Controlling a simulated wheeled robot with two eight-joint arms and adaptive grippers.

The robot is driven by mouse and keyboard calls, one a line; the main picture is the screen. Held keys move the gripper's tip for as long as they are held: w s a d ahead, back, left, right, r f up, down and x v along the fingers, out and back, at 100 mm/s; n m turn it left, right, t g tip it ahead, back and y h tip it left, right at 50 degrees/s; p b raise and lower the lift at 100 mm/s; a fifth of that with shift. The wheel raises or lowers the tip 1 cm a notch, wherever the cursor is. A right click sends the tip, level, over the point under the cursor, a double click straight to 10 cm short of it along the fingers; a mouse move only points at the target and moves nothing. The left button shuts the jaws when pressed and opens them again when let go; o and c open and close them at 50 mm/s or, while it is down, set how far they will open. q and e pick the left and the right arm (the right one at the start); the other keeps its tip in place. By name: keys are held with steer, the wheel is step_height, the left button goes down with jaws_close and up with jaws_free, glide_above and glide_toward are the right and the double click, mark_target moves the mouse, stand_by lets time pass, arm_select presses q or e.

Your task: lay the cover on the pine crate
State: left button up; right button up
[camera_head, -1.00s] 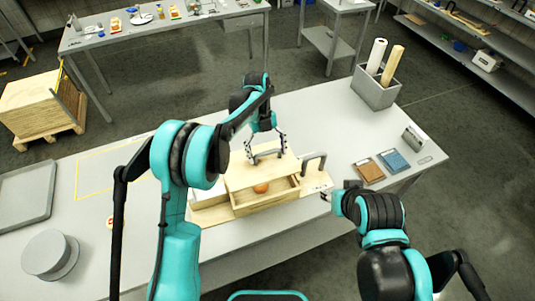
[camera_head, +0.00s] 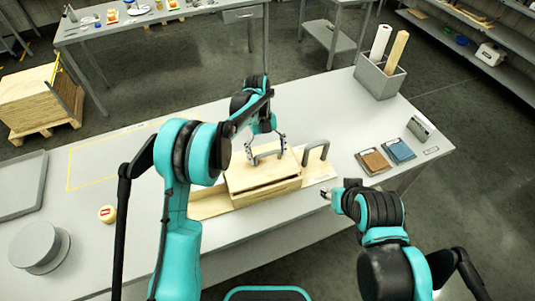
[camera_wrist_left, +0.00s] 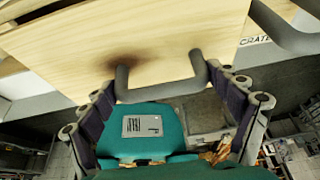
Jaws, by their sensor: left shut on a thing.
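The cover (camera_head: 247,178), a pale wooden panel with a grey bar handle (camera_head: 267,156), lies over the top of the pine crate (camera_head: 268,194). A dark gap shows along its front edge, so I cannot tell if it rests fully on the walls. The crate's inside is hidden. My left gripper (camera_head: 266,148) is shut on the handle from behind. In the left wrist view, the handle (camera_wrist_left: 160,90) sits between the fingers, with the cover (camera_wrist_left: 150,45) beyond. My right gripper (camera_head: 327,195) is right of the crate, apart from it; its fingers are too small to read.
A second grey handle (camera_head: 316,150) stands just right of the crate. Brown (camera_head: 373,161) and blue (camera_head: 398,150) pads lie further right. A grey bin (camera_head: 380,78) with rolls stands at the back right.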

arm_select(q)
steer(key=shift+f, duration=0.3)
steer(key=shift+f+b, duration=0.7)
steer(key=shift+f, duration=0.05)
stand_by(0.5)
steer(key=o, duration=1.1)
